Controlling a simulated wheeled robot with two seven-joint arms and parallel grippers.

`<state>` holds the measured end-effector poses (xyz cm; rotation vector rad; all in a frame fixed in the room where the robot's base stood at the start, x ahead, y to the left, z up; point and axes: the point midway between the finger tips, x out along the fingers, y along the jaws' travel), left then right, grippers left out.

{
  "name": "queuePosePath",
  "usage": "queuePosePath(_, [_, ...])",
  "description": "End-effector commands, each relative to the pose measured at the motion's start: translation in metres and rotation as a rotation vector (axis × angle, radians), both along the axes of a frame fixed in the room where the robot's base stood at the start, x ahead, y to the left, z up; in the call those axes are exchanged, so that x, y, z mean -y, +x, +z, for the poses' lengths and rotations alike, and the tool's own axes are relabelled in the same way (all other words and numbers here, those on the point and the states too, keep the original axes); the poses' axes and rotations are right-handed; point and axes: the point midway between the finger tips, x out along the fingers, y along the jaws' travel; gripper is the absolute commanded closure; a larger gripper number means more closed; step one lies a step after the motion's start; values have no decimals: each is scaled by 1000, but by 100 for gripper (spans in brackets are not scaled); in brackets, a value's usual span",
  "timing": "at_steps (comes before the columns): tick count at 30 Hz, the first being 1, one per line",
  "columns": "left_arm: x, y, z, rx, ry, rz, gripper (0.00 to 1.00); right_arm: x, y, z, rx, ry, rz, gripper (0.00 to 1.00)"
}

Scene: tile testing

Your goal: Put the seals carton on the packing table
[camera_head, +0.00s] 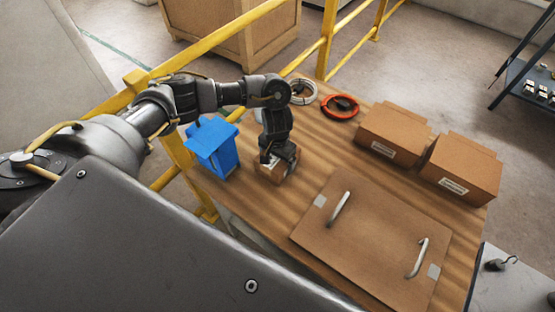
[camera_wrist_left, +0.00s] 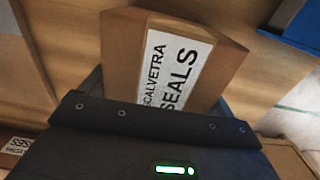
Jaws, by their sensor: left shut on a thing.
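The seals carton (camera_head: 270,175) is a small brown box with a white label. My left gripper (camera_head: 279,156) points down and is shut on it, near the left end of the wooden table (camera_head: 330,148). I cannot tell whether the carton touches the tabletop. In the left wrist view the carton (camera_wrist_left: 122,48) sits between the fingers, its label reading "SEALS". My right gripper is not in view.
A blue container (camera_head: 214,148) stands just left of the carton. White (camera_head: 302,91) and orange (camera_head: 340,106) coils lie behind. Two brown cartons (camera_head: 393,130) (camera_head: 462,166) stand at right. A large board with handles (camera_head: 372,232) lies in front. Yellow railing (camera_head: 213,41) runs behind.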

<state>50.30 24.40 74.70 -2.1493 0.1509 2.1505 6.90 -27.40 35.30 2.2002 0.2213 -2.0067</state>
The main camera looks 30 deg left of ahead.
Motion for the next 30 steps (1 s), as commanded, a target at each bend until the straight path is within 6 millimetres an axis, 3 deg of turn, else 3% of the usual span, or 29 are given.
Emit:
queuePosePath(2, [0, 0, -2, 0, 0, 1, 47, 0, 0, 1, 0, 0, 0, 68])
queuePosePath(3, [0, 0, -3, -1, 0, 1, 10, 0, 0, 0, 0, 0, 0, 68])
queuePosePath(6, [0, 0, -3, 0, 0, 0, 0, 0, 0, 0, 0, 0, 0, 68])
queuePosePath(14, [0, 0, 0, 1, 0, 0, 0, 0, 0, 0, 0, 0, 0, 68])
queuePosePath(30, [0, 1, 100, 3, 2, -2, 0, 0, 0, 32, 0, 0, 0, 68])
